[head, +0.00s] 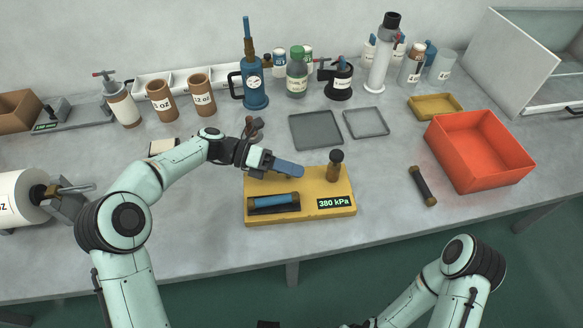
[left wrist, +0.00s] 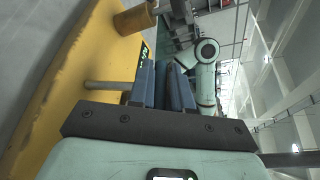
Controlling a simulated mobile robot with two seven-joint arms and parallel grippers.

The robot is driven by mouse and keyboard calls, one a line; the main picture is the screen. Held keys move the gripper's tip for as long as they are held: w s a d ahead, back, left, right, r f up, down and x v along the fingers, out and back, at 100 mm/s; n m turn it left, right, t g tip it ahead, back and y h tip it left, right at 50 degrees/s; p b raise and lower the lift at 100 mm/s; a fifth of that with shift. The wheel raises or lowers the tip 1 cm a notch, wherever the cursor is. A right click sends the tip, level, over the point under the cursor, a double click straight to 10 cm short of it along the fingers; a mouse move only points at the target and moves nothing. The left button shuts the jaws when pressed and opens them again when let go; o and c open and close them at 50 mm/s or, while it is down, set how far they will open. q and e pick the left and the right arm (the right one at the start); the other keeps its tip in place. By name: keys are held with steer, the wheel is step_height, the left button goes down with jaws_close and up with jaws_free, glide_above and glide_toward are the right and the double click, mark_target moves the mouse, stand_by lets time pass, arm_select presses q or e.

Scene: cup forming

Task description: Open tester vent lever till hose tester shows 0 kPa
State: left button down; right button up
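The hose tester is a yellow block (head: 300,212) near the table's front edge, and its display (head: 336,203) reads 380 kPa. A dark hose piece with blue bands (head: 273,201) lies in its front left part. A brown knobbed post (head: 335,166) stands upright at its back right; a brown cylinder (left wrist: 134,18) shows in the left wrist view. My left gripper (head: 287,168) is over the tester's back left, left of the post and apart from it.
A red bin (head: 480,150) stands at the right, with a dark hose piece (head: 423,186) left of it. Grey trays (head: 316,130) lie behind the tester. A blue pump (head: 254,90), bottles and cups line the back.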

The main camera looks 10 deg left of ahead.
arm_select(q)
steer(key=shift+s, duration=0.1)
steer(key=shift+s+m+p, duration=0.25)
steer(key=shift+m+p, duration=0.05)
steer(key=shift+m, duration=0.1)
steer(key=shift+s+d+f+m+t+y, duration=0.1)
steer(key=shift+s+f+m+t+y, duration=0.05)
steer(key=shift+s+m+t+y, duration=0.15)
steer(key=shift+s+d+f+m+t+y, duration=0.15)
steer(key=shift+s+f+m+t+y, duration=0.15)
steer(key=shift+s+f+m+t, duration=0.45)
steer(key=shift+w+r+g, duration=0.2)
steer(key=shift+w+g, duration=0.05)
steer(key=c, duration=1.1)
jaws_free()
steer(key=p+v, duration=0.1)
steer(key=v, duration=1.2)
steer(key=shift+a, duration=0.2)
